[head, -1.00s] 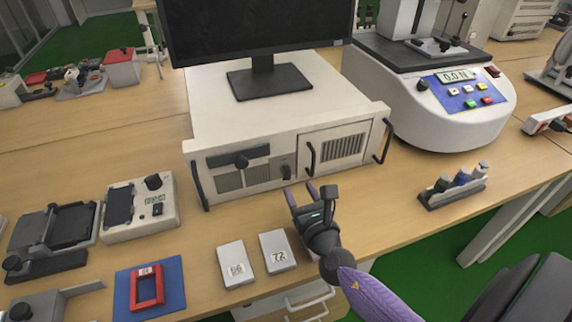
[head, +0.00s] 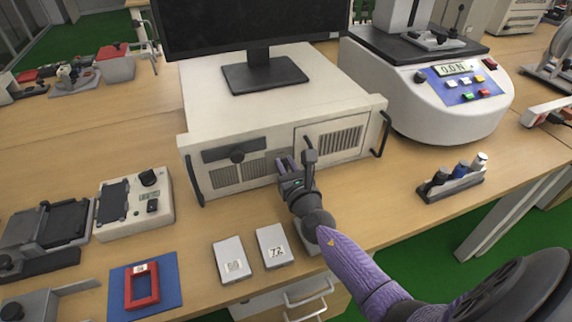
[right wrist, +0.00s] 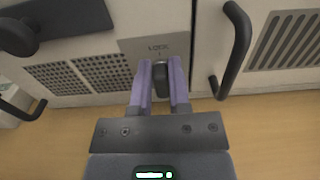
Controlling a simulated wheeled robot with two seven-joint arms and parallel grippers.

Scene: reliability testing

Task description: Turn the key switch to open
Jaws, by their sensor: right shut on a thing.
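The key switch is a small dark knob (right wrist: 160,75) on the front of the white rack case (head: 205,112). A printed label (right wrist: 158,47) that looks like "LOCK" sits just above it on a grey plate. My right gripper (head: 295,163) is at the case front. In the right wrist view its two purple fingers (right wrist: 160,80) stand on either side of the knob and are shut on it. The knob looks about upright, its lower part between the fingers. In the head view the gripper hides the knob. My left gripper is not in view.
A monitor (head: 264,75) stands on the case. Two small numbered boxes (head: 232,250) (head: 274,236) lie in front on the table.

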